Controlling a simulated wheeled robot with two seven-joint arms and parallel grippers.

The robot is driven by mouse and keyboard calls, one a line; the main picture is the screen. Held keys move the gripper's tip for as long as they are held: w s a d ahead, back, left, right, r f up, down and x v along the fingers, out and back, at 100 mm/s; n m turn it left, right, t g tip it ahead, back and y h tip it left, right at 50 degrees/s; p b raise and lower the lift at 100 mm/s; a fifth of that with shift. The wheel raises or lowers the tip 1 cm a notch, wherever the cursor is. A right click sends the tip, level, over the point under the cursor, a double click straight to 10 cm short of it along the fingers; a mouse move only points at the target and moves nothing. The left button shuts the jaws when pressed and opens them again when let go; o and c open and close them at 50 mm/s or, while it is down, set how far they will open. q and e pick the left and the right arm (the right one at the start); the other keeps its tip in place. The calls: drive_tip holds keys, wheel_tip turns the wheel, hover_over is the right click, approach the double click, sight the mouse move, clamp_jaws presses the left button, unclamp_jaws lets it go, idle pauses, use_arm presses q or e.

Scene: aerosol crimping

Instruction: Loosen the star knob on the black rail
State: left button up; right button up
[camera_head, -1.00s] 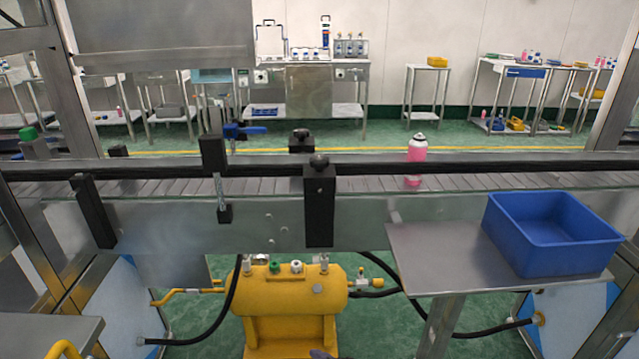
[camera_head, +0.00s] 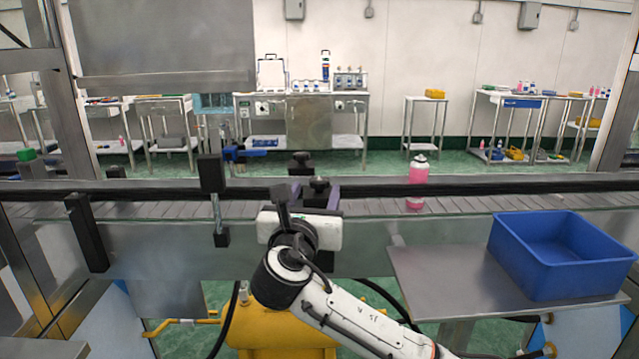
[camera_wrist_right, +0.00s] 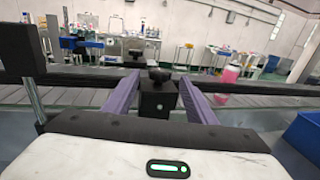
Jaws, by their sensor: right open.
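The black star knob (camera_head: 319,184) sits on top of a black block on the near black rail (camera_head: 400,186). In the right wrist view the knob (camera_wrist_right: 159,75) and its block (camera_wrist_right: 157,97) show between the two purple fingers. My right gripper (camera_wrist_right: 160,88) is open, with one finger on each side of the block and gaps visible. My left gripper is not in view.
A blue bin (camera_head: 560,270) sits on a steel side table (camera_head: 440,290). A black post clamp (camera_head: 212,175) stands left of the knob, and a second black knob block (camera_head: 301,164) is behind it.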

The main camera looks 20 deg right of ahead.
sight(318, 186)
drive_tip(key=x, duration=0.6)
